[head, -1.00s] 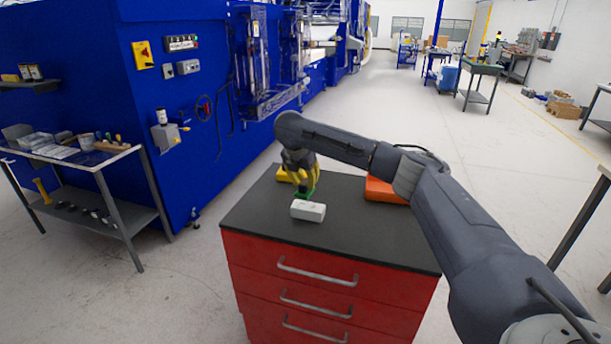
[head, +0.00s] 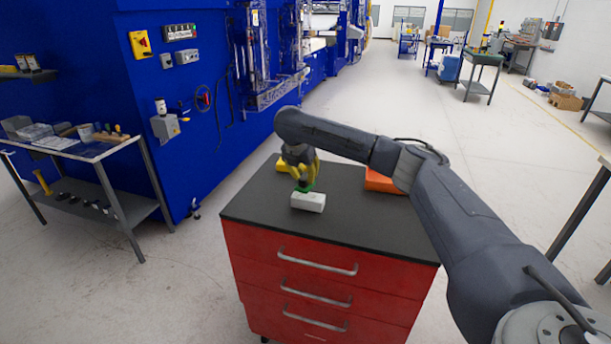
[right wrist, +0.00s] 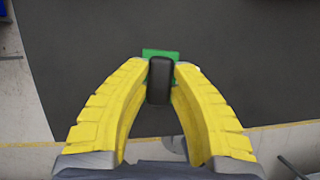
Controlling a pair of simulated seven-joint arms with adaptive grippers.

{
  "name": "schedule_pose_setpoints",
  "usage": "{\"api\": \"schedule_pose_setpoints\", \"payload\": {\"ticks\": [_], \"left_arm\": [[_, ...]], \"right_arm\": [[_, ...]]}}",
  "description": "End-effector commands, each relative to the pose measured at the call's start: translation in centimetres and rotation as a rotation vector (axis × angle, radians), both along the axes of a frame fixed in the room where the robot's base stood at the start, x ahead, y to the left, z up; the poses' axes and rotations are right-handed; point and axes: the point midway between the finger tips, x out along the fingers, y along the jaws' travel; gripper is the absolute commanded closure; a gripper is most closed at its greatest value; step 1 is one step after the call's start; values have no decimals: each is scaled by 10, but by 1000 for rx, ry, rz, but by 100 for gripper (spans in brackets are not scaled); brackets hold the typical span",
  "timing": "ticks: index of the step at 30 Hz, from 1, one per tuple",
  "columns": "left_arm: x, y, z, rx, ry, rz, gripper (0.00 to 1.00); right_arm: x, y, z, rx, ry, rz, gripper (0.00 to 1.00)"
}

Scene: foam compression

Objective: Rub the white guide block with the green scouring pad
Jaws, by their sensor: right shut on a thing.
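The white guide block (head: 308,202) lies on the dark top of the red drawer cabinet (head: 335,225). My right gripper (head: 304,182), with yellow fingers, is shut on the black grip (right wrist: 160,82) of the green scouring pad (head: 306,188). The pad is at the far side of the block in the head view, close to its upper edge; I cannot tell whether they touch. In the right wrist view the green pad (right wrist: 150,53) shows behind the black grip, between the fingertips. I cannot make out the white block there. My left gripper is not in view.
An orange-red box (head: 383,182) sits on the cabinet top behind my right arm. A yellow object (head: 284,163) lies near the back left corner. The front of the cabinet top is clear. A side table (head: 90,153) with tools stands at the left.

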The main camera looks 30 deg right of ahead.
Motion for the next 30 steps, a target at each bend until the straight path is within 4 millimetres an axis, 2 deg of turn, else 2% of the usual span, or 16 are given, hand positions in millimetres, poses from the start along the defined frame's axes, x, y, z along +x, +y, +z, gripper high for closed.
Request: {"api": "schedule_pose_setpoints", "payload": {"ticks": [30], "left_arm": [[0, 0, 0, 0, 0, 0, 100]], "right_arm": [[0, 0, -15, 0, 0, 0, 100]]}}
